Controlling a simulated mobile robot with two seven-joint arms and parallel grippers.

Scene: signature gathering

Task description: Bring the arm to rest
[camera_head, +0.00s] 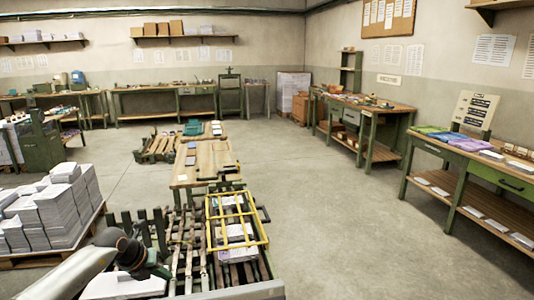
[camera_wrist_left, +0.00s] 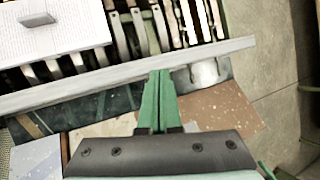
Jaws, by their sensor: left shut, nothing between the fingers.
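My left arm comes in from the lower left of the head view. Its left gripper (camera_head: 160,271) is beside the slatted rack (camera_head: 186,262). In the left wrist view the green fingers of this gripper (camera_wrist_left: 158,98) are together and hold nothing. They lie over or near the pale edge rail (camera_wrist_left: 120,75) of the rack; I cannot tell whether they touch it. My right gripper is not in view.
A yellow frame (camera_head: 209,232) with paper stacks stands on the rack. A white stack (camera_wrist_left: 60,38) with a small grey block lies close by. Tall paper stacks (camera_head: 62,205) stand on a pallet at left. A workbench (camera_head: 212,157) lies beyond. Floor (camera_head: 330,225) at right is clear.

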